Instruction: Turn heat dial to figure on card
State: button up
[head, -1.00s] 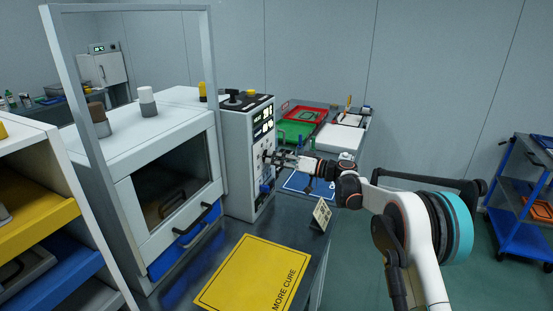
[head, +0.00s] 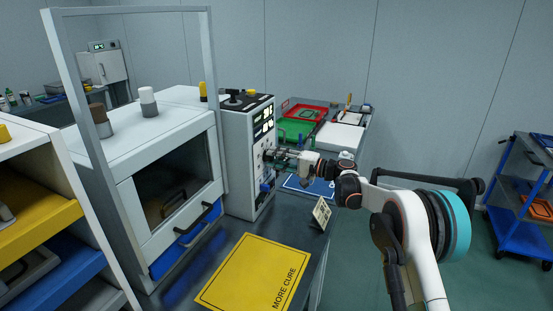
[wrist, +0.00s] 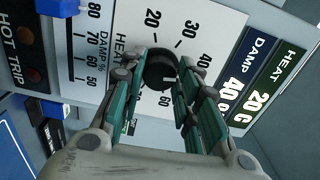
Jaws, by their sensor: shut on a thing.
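The heat dial (wrist: 161,72) is a round black knob on the white panel face in the wrist view. Printed figures 20, 30, 40 and 60 stand around it; some of the scale is hidden by my fingers. My gripper (wrist: 167,76) is shut on the dial, with teal fingers on both sides. In the head view my gripper (head: 280,157) reaches the front of the control cabinet (head: 244,165) and covers the dial. A readout beside the scale shows HEAT 20 C (wrist: 267,90). The small card (head: 321,213) stands tilted on the bench; its figure is too small to read.
A DAMP readout (wrist: 243,76) and a DAMP slider scale (wrist: 84,48) flank the heat dial. A yellow mat (head: 250,270) marked MORE CURE lies at the bench front. An oven-like chamber (head: 150,180) stands left of the cabinet. Green and red trays (head: 304,112) lie behind.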

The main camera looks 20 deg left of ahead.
jog(key=m, duration=0.6)
jog(key=shift+m, duration=0.3)
dwell(0.4)
jog(key=o, duration=1.1)
jog(key=shift+w, duration=0.1)
jog(key=shift+c, duration=0.2)
jog(key=shift+d, duration=0.1)
jog(key=s+d, duration=0.1)
jog(key=d, duration=1.1)
jog(key=shift+r, duration=0.1)
